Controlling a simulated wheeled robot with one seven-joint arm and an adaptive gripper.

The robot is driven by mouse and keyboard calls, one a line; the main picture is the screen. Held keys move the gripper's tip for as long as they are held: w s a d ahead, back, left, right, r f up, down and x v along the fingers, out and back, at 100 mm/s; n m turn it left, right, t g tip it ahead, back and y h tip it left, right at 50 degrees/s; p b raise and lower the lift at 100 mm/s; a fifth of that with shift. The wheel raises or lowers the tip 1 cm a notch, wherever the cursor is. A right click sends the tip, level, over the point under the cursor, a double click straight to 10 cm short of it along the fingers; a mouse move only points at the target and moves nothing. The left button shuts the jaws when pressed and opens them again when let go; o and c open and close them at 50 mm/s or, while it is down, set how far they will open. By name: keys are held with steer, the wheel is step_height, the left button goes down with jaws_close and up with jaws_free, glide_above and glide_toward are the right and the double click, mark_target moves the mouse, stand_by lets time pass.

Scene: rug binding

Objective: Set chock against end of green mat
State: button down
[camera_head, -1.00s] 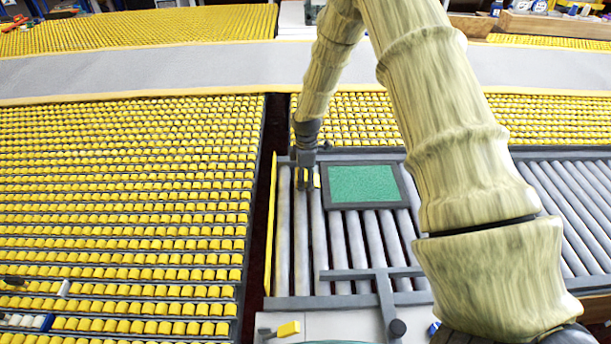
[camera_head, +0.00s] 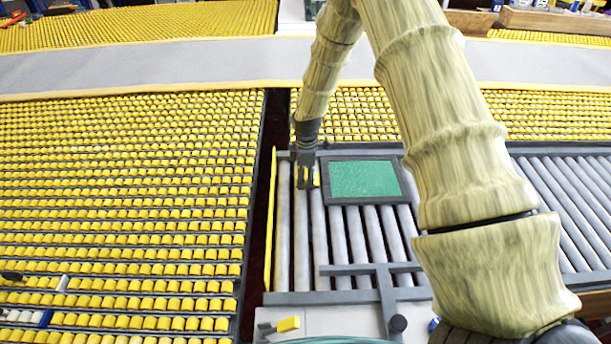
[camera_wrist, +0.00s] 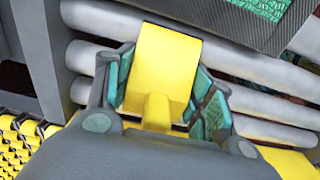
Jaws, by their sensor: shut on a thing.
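The green mat (camera_head: 363,179) has a dark grey border and lies flat on the grey rollers. It also shows at the top of the wrist view (camera_wrist: 262,8). My gripper (camera_head: 308,184) is just left of the mat's left end, low over the rollers. In the wrist view my gripper (camera_wrist: 165,92) is shut on a yellow chock (camera_wrist: 164,62), with teal finger pads on both sides of it. The chock shows as a small yellow patch in the head view (camera_head: 317,176). It looks apart from the mat's border; whether it touches the rollers I cannot tell.
A yellow rail (camera_head: 270,220) runs along the left side of the roller bed (camera_head: 340,240). A grey T-shaped bar (camera_head: 375,270) crosses the near rollers. Another yellow piece (camera_head: 288,324) lies on the pale surface in front. Yellow roller beds (camera_head: 120,200) fill the left.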

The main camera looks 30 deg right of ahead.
mark_target(306, 174)
steer(key=shift+s+f, duration=0.35)
steer(key=shift+f, duration=0.25)
stand_by(0.3)
steer(key=c, duration=0.9)
jaws_free()
steer(key=shift+a+b, duration=0.1)
steer(key=shift+b, duration=0.2)
steer(key=o, duration=0.4)
steer(key=shift+w+f, duration=0.1)
steer(key=shift+f, duration=0.05)
steer(key=shift+w, duration=0.1)
steer(key=shift+w+r, duration=0.1)
steer(key=shift+r, duration=0.45)
steer(key=r, duration=1.1)
steer(key=shift+d+r, duration=0.15)
steer(key=shift+d, duration=0.05)
